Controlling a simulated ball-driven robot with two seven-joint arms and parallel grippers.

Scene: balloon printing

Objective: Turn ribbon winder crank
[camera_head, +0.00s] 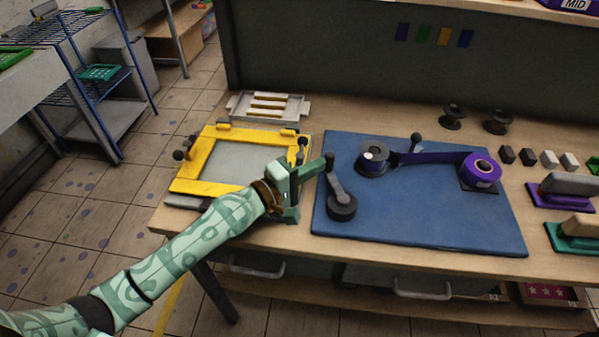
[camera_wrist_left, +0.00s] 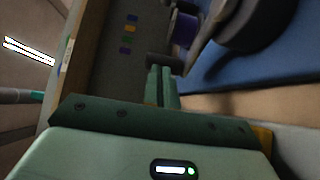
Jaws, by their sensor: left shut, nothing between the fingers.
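The ribbon winder crank (camera_head: 338,182) is a grey arm rising from a round black hub (camera_head: 341,208) on the left of the blue board (camera_head: 430,225). Its dark handle (camera_head: 329,160) stands at the arm's far end. My left gripper (camera_head: 316,168) is shut and empty, its fingertips right beside the handle; I cannot tell whether they touch. In the left wrist view the closed fingers (camera_wrist_left: 162,86) point at a dark knob-like part (camera_wrist_left: 165,62). Purple ribbon (camera_head: 430,157) runs from the dark spool (camera_head: 373,158) to the purple roll (camera_head: 482,170). My right gripper is not in view.
A yellow frame (camera_head: 205,185) lies left of the board, under and behind my left forearm. A white rack (camera_head: 268,106) is behind it. Black spools (camera_head: 454,116), small blocks (camera_head: 548,158) and purple and green hand tools (camera_head: 566,190) are at the right. The board's front middle is clear.

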